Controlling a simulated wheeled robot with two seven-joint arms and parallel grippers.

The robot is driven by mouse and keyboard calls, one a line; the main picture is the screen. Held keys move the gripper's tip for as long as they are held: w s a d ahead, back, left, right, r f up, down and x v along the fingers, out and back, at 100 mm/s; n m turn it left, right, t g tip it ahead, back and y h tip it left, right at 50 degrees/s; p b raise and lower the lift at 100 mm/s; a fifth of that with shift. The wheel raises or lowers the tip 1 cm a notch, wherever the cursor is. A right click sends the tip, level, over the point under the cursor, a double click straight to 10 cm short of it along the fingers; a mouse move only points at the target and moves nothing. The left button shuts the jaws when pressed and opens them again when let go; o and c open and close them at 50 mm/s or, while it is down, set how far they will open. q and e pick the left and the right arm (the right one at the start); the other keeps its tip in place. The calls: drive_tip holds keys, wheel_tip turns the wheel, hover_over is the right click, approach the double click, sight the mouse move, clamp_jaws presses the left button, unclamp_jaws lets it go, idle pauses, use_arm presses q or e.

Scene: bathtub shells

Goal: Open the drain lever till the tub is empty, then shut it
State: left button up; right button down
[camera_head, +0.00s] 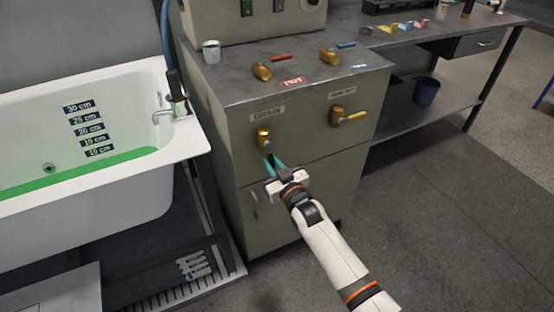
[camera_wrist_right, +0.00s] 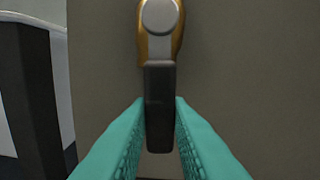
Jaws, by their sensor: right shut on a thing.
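The drain lever is a brass valve (camera_head: 263,134) below the DRAIN label (camera_head: 267,113) on the cabinet front. In the right wrist view its dark handle (camera_wrist_right: 159,90) points straight down from the brass body (camera_wrist_right: 160,35). My right gripper (camera_head: 268,160) is shut on this handle, with a teal finger on each side in the wrist view (camera_wrist_right: 160,125). The white tub (camera_head: 120,190) stands at the left. A green band (camera_head: 80,178) shows along its inside, below the depth marks. My left gripper is not in view.
A second brass valve with a yellow handle (camera_head: 350,116) sits right of the drain lever. Two more valves, with a red handle (camera_head: 281,57) and a blue handle (camera_head: 346,45), are on the cabinet top. A metal cup (camera_head: 211,52) stands there. Open floor lies at the right.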

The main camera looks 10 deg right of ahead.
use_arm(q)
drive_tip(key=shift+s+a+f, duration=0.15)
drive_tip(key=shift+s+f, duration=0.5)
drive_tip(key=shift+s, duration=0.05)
use_arm(e)
drive_tip(key=shift+s+a+f+m, duration=0.15)
drive_tip(key=shift+a+m, duration=0.2)
drive_tip(key=shift+m, duration=0.35)
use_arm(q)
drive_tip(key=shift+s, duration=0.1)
use_arm(e)
drive_tip(key=c, duration=1.3)
unclamp_jaws()
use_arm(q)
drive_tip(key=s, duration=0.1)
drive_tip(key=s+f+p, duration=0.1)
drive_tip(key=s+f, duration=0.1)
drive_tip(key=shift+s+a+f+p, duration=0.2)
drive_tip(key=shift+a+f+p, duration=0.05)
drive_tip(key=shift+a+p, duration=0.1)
use_arm(e)
drive_tip(key=v, duration=0.7)
drive_tip(key=shift+s+d, duration=0.1)
drive_tip(key=shift+s, duration=0.1)
